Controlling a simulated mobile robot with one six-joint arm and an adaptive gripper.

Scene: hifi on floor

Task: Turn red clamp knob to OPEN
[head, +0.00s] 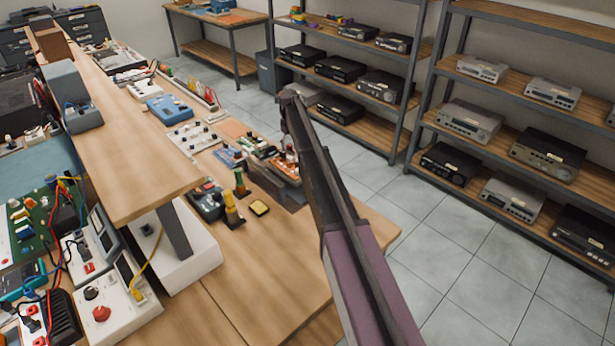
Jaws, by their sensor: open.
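A round red knob (102,314) sits on the top face of a white box (125,295) at the lower left, beside a black knob. I cannot read any OPEN marking on it or tell its setting, nor whether it is the clamp knob. My arm reaches up from the bottom of the head view. My gripper (290,97) is at its far end, high and right of the red knob, well apart from it. It appears dark and small, open, with nothing seen in it.
Metal racks (400,120) with hi-fi units stand at the right. The tiled floor (420,240) is clear.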

